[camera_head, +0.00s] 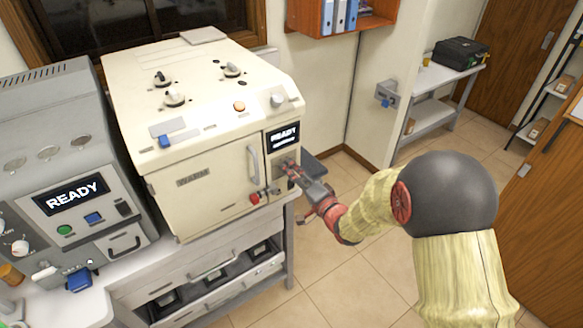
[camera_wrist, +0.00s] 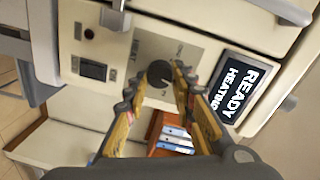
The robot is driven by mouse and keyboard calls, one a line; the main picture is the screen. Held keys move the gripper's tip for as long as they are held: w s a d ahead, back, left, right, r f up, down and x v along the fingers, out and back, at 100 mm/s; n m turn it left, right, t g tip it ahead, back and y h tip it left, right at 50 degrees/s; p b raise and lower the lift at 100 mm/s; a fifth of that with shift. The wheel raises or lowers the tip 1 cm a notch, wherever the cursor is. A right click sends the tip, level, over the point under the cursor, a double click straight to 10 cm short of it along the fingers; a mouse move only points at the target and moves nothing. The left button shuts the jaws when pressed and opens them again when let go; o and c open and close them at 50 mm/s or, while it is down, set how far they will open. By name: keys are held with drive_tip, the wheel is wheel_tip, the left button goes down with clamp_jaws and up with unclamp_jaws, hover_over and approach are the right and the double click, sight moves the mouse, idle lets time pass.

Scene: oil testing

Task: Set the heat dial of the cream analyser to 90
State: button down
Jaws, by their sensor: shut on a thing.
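The cream analyser (camera_head: 205,140) stands on the bench at centre left in the head view. Its screen (camera_head: 284,135) reads READY; in the wrist view the screen (camera_wrist: 238,86) also shows HEATING. My gripper (camera_head: 286,168) reaches the front panel just below the screen. In the wrist view my gripper (camera_wrist: 160,78) has its two fingertips on either side of the dial, closed on it. The dial is mostly hidden by my gripper in the head view.
A grey analyser (camera_head: 65,165) stands to the left, also reading READY. A red button (camera_head: 255,198) and a door handle (camera_head: 253,165) are left of my gripper on the cream front. Open floor (camera_head: 345,265) lies to the right. A side table (camera_head: 450,75) holds a black case.

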drive_tip(key=shift+f+m+y+p, duration=0.15)
drive_tip(key=shift+m+y+p, duration=0.15)
drive_tip(key=shift+m+p, duration=3.55)
drive_tip(key=shift+m+b, duration=0.9)
drive_tip(key=shift+m, duration=0.15)
drive_tip(key=c, duration=1.5)
unclamp_jaws()
drive_tip(key=v, duration=1.2)
